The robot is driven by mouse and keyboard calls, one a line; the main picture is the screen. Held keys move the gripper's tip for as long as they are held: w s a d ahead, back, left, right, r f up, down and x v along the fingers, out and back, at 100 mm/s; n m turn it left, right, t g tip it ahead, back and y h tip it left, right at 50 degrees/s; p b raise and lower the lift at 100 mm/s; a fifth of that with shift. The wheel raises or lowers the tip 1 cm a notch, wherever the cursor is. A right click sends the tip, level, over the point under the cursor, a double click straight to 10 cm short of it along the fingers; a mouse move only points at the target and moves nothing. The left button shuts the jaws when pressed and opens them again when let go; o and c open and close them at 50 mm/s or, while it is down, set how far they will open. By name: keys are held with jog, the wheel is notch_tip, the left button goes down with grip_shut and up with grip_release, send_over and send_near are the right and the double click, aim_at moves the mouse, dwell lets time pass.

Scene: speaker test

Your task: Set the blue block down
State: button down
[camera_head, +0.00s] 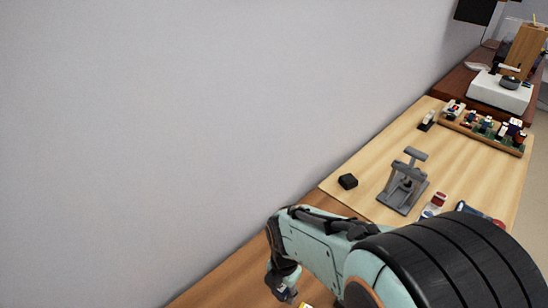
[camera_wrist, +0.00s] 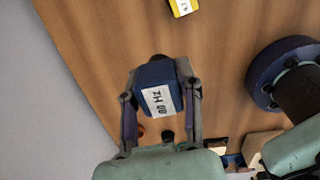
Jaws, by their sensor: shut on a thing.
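The blue block (camera_wrist: 154,74) is between the two fingers of my gripper (camera_wrist: 160,85) in the wrist view, and the gripper is shut on it. It has a white label with upside-down dark print that seems to include "Hz". Brown wood shows around the block; I cannot tell whether the block touches it. In the head view my gripper (camera_head: 284,291) is low in the picture, over or at the brown wooden surface (camera_head: 226,284). The block cannot be made out clearly there.
A yellow block with a white label (camera_wrist: 183,8) lies ahead on the wood. A pale wall (camera_head: 200,130) runs along the left.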

jog(key=shift+m, duration=0.5)
jog(key=w+f, duration=0.3)
jog(key=w, duration=0.1)
jog(key=w+f, duration=0.3)
jog(key=w, duration=0.2)
jog(key=w+f, duration=0.4)
jog(key=w, duration=0.1)
jog(key=shift+w+a+f, duration=0.1)
jog(key=shift+w+f, duration=0.05)
jog(key=shift+f, duration=0.75)
jog(key=shift+w+f, duration=0.1)
jog(key=shift+f, duration=0.8)
jog(key=shift+f, duration=0.15)
jog(key=c, duration=0.8)
grip_release()
jog(key=shift+o, duration=0.2)
